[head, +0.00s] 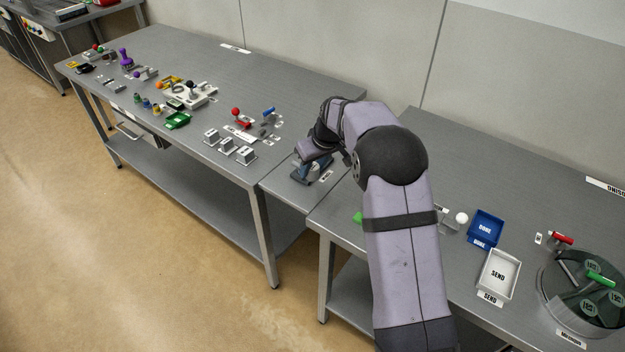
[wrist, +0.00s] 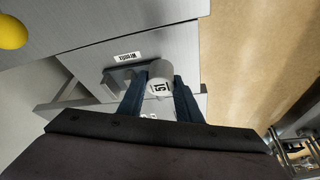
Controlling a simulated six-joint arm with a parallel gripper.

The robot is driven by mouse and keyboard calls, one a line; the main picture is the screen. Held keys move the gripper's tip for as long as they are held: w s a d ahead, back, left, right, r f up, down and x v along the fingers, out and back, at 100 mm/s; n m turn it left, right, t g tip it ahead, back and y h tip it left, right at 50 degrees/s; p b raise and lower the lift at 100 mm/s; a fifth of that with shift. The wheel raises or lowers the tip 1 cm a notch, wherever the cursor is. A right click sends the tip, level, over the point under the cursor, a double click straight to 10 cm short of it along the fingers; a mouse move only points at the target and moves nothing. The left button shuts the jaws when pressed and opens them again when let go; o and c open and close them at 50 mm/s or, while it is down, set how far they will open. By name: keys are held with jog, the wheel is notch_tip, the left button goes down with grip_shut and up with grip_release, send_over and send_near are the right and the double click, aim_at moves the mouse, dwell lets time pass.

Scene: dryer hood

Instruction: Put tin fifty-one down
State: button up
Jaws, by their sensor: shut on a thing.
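My gripper (wrist: 158,92) is shut on a pale grey cylindrical tin (wrist: 160,70). The tin's end with dark printed marks, which look like 51, faces the wrist camera between the two dark blue fingers. In the head view my gripper (head: 313,172) is low over the narrow grey surface between the two long tables, and the tin cannot be made out there. A grey bracket-like fixture (wrist: 116,78) is close beside the tin in the wrist view. I cannot tell whether the tin touches the surface below.
A blue DONE tray (head: 486,226) and a white SEND tray (head: 500,272) stand on the right table. A round turntable (head: 552,292) with several items is at far right. The left table (head: 290,80) holds several switches and levers; its back is clear. A yellow ball (wrist: 12,32) is top left.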

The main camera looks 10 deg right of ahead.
jog(key=shift+r, duration=1.75)
jog(key=shift+d, duration=0.2)
jog(key=s+d+r+m+h+b, duration=0.1)
jog(key=s+d+r, duration=0.25)
jog(key=d, duration=0.75)
jog(key=s+d+r+m, duration=0.2)
jog(key=s+d+r, duration=0.15)
jog(key=d, duration=0.85)
jog(key=s+d+r+m+h, duration=0.1)
jog(key=s+d+r, duration=0.2)
jog(key=s+d, duration=0.65)
jog(key=s+d+r+m, duration=0.2)
jog(key=s+d+r, duration=0.1)
jog(key=s+d, duration=0.6)
jog(key=n+y+p, duration=0.2)
jog(key=n+p, duration=0.1)
jog(key=n, duration=0.3)
send_over(493, 270)
jog(key=s, duration=0.2)
notch_tip(493, 270, down, 12)
jog(key=shift+w+d+f+p, duration=0.15)
jog(key=shift+f+p, duration=0.5)
jog(key=shift+f, duration=1.75)
jog(key=shift+d+f+p, duration=0.1)
jog(key=shift+f+p, duration=0.5)
jog(key=shift+f, duration=2.1)
